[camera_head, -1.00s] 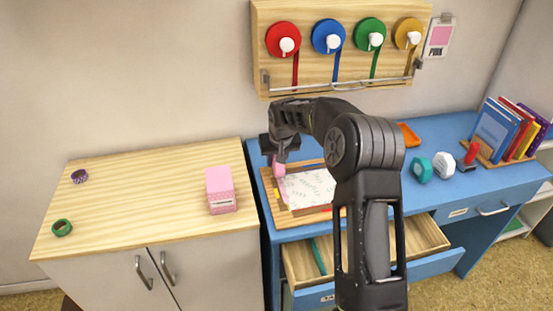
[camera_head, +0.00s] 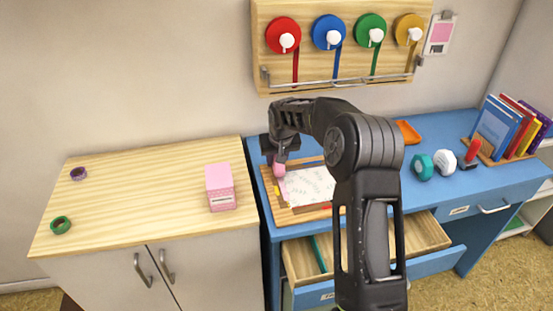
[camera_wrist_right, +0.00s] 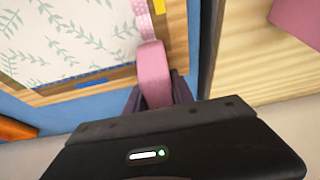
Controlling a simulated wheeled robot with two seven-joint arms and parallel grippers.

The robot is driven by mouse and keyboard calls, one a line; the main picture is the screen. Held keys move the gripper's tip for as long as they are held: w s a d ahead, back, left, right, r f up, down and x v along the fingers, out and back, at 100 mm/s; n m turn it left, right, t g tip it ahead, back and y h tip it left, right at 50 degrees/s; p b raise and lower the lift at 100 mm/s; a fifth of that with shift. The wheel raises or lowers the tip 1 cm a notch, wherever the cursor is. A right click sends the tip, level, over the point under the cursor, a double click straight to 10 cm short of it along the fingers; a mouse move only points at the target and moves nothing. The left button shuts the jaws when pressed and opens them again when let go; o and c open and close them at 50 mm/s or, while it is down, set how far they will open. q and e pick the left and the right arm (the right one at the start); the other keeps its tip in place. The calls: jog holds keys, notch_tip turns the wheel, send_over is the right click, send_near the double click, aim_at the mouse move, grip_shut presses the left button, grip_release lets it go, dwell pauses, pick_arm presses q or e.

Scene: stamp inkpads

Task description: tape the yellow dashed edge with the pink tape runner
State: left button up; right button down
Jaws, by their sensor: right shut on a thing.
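My right gripper (camera_head: 280,159) is shut on the pink tape runner (camera_head: 279,169) at the far left corner of the patterned paper (camera_head: 310,186). The paper lies on a wooden board (camera_head: 267,186) on the blue desk. In the wrist view the runner (camera_wrist_right: 153,75) sits between the fingers (camera_wrist_right: 157,100), over the board's border beside the paper (camera_wrist_right: 60,40). A pink dotted strip (camera_wrist_right: 143,22) runs from the runner's tip along the paper's edge. A yellow mark (camera_head: 277,190) shows near that edge; the rest of the dashed edge is hard to make out. My left gripper is out of view.
A pink box (camera_head: 220,188) stands on the wooden cabinet to the left. An open drawer (camera_head: 430,236) sticks out below the desk. Stamps (camera_head: 445,161) and an orange tray (camera_head: 408,132) are to the right. Tape reels (camera_head: 329,36) hang on the wall board behind.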

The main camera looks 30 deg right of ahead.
aim_at(280, 169)
jog(key=shift+f, duration=0.2)
jog(key=shift+s+a+b, duration=0.15)
jog(key=shift+s+b, duration=0.2)
jog(key=shift+s, duration=0.05)
jog(key=shift+s+a+b, duration=0.25)
jog(key=shift+s+b, duration=0.1)
jog(key=shift+s, duration=0.4)
jog(key=shift+s+a+b, duration=0.25)
jog(key=shift+s+b, duration=0.05)
jog(key=shift+s, duration=0.4)
jog(key=shift+s, duration=0.1)
jog(key=shift+s+a, duration=0.1)
jog(key=shift+s, duration=0.05)
jog(key=shift+s+a+f+b, duration=0.1)
jog(key=shift+s+a+b, duration=0.15)
jog(key=shift+s+b, duration=0.45)
jog(key=shift+s+a, duration=0.15)
jog(key=shift+s, duration=0.35)
jog(key=shift+s+a, duration=0.15)
jog(key=shift+s, duration=0.35)
